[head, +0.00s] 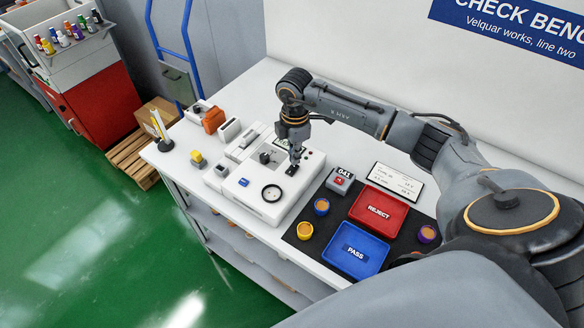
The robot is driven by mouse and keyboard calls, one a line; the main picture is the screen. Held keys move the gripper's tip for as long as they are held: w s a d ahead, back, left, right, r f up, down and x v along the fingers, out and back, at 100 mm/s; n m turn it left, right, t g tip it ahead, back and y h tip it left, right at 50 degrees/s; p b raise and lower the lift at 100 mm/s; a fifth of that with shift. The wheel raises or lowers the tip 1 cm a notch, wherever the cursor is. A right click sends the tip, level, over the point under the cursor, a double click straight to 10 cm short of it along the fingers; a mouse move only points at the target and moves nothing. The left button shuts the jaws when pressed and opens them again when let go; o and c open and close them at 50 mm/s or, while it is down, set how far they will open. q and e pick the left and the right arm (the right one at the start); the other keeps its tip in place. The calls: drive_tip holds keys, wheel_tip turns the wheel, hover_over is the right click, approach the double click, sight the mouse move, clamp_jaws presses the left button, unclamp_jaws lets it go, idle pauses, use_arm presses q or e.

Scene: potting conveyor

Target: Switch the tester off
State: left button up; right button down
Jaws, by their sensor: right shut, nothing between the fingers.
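The tester (252,197), a white box with a round dial gauge (272,193) on its front, stands on the bench in the middle of the head view. A small black switch-like part (291,170) sits on its top at the right. My right gripper (295,161) points down over the tester, shut and empty, with its tips right by that black part. I cannot tell whether they touch it. The switch's position is too small to read. My left gripper is not in view.
A dark mat right of the tester holds a red REJECT tray (358,221), a blue PASS tray (338,258), a small device marked 041 (340,181) and several small cups. A white card (397,181) lies behind.

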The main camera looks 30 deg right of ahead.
sight(295, 166)
drive_tip(key=shift+s+f+b, duration=0.1)
drive_tip(key=shift+f+b, duration=0.7)
drive_tip(key=shift+f, duration=0.35)
idle(0.9)
drive_tip(key=shift+r, duration=0.1)
drive_tip(key=shift+r+p, duration=2.75)
drive_tip(key=shift+r, duration=0.7)
